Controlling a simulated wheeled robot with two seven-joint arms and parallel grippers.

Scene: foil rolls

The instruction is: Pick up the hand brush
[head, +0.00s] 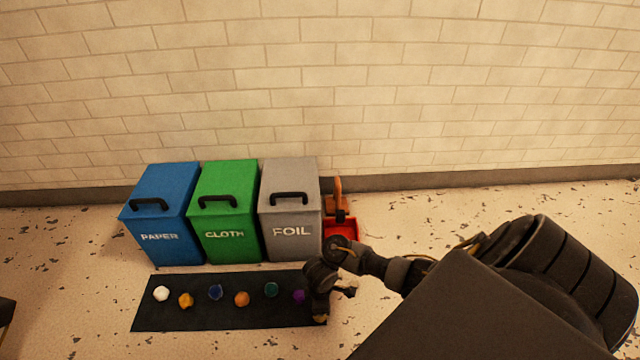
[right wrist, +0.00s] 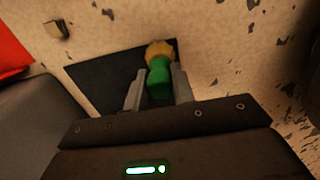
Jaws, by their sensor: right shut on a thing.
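The hand brush (right wrist: 159,78) has a green handle and a yellow bristle end. In the right wrist view my right gripper (right wrist: 159,88) is shut on the green handle, with one finger on each side, and the yellow end points away from the palm. In the head view my right gripper (head: 320,300) is over the right end of the black mat, and only a bit of the yellow bristles (head: 320,318) shows below it. I cannot tell whether the bristles touch the mat. My left gripper is not in view.
Blue PAPER (head: 158,210), green CLOTH (head: 226,210) and grey FOIL (head: 291,205) bins stand by the wall. A red dustpan (head: 341,228) is right of them. The black mat (head: 230,318) holds several small coloured lumps (head: 241,299).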

